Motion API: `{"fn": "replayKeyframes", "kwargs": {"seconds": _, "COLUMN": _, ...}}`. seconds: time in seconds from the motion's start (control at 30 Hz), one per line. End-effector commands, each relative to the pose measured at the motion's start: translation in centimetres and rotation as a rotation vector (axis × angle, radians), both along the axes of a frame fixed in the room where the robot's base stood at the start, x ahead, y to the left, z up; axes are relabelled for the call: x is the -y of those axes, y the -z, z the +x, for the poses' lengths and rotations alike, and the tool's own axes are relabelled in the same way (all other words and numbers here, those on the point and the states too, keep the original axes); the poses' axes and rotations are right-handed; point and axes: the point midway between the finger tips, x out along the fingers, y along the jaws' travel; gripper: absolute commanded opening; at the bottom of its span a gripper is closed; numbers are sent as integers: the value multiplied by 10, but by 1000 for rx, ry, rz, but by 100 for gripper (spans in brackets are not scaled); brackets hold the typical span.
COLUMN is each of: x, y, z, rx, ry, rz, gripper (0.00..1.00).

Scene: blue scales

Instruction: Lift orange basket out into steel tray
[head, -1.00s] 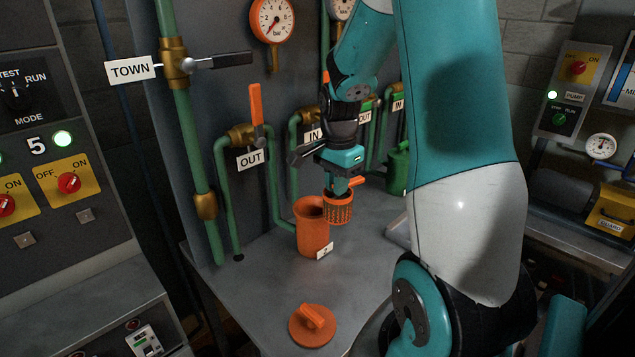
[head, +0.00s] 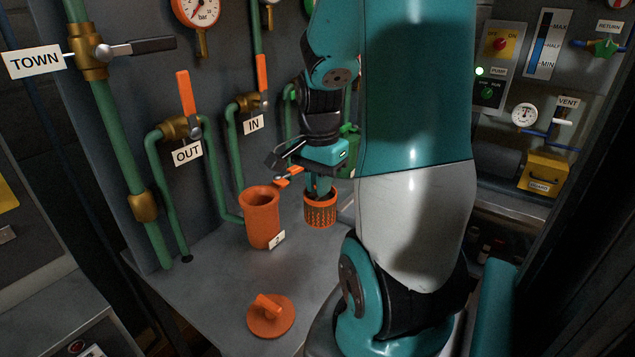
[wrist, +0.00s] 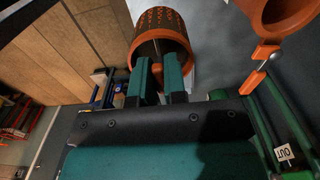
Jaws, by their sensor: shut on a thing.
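The orange basket (head: 320,211), with slotted sides, hangs upright below my gripper (head: 319,186), to the right of the open orange canister (head: 262,222) and apart from it. In the wrist view my gripper's two teal fingers (wrist: 160,78) are shut on the basket (wrist: 160,38) at its rim side. The canister's open mouth also shows in the wrist view (wrist: 291,14), at the top right. I cannot clearly make out the steel tray; my arm covers much of the bench to the right of the basket.
A round orange lid (head: 270,316) lies on the grey bench (head: 215,280) near its front. Green pipes with orange-handled valves (head: 185,92) stand on the panel behind the canister. The bench between canister and lid is clear.

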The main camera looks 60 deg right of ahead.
Motion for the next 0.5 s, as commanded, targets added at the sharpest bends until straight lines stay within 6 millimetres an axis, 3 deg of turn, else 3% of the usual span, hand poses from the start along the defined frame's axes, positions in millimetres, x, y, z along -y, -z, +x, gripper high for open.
{"fn": "replayKeyframes", "kwargs": {"seconds": 0.5, "x": 0, "y": -28, "z": 0, "rx": 0, "ry": 0, "rz": 0, "gripper": 0}}
